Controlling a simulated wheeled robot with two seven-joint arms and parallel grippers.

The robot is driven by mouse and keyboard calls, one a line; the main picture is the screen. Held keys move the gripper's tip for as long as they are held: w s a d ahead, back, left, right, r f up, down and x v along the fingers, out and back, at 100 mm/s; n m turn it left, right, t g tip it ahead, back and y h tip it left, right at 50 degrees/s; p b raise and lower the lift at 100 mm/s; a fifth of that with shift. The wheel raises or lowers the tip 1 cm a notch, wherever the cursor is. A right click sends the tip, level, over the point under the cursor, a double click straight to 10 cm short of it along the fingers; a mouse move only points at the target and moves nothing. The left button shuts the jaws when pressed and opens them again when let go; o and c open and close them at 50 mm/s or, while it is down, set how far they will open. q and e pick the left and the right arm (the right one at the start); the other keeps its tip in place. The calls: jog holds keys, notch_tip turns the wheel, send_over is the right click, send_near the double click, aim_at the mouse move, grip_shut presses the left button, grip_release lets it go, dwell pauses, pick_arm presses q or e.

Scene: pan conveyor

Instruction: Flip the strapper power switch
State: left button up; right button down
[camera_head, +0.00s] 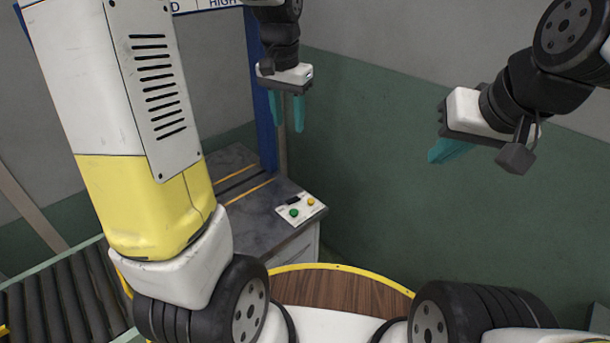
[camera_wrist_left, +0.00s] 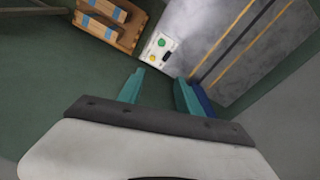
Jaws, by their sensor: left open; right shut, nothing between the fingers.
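The strapper (camera_head: 245,205) is a grey-topped machine with a blue upright frame (camera_head: 262,100). A small white control panel (camera_head: 304,213) sits at its near right corner, with a green button (camera_head: 294,212), a yellow button (camera_head: 311,202) and a small black switch (camera_head: 293,201). Whether the switch is on or off is too small to tell. The panel also shows in the left wrist view (camera_wrist_left: 157,50), ahead of the fingers. My left gripper (camera_head: 287,112) is open and empty, its teal fingers pointing down, well above the panel. My right gripper (camera_head: 448,152) is shut and empty, off to the right.
A roller conveyor (camera_head: 60,300) runs at the lower left. A wooden pallet (camera_wrist_left: 125,40) with boxes bearing blue labels (camera_wrist_left: 105,8) shows in the left wrist view. A green and grey wall stands behind. The air between my left gripper and the panel looks clear.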

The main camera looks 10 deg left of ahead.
pick_arm(q)
jog(key=w+f+m+g+y, duration=0.1)
jog(key=w+f+m+g, duration=0.1)
jog(key=w+f, duration=0.7)
jog(key=m+g+y, duration=0.2)
jog(key=g, duration=0.1)
send_near(295, 199)
jog(key=x, duration=0.7)
jog(key=shift+a+f, duration=0.1)
jog(key=shift+f, duration=0.2)
jog(key=shift+c, duration=0.4)
grip_shut()
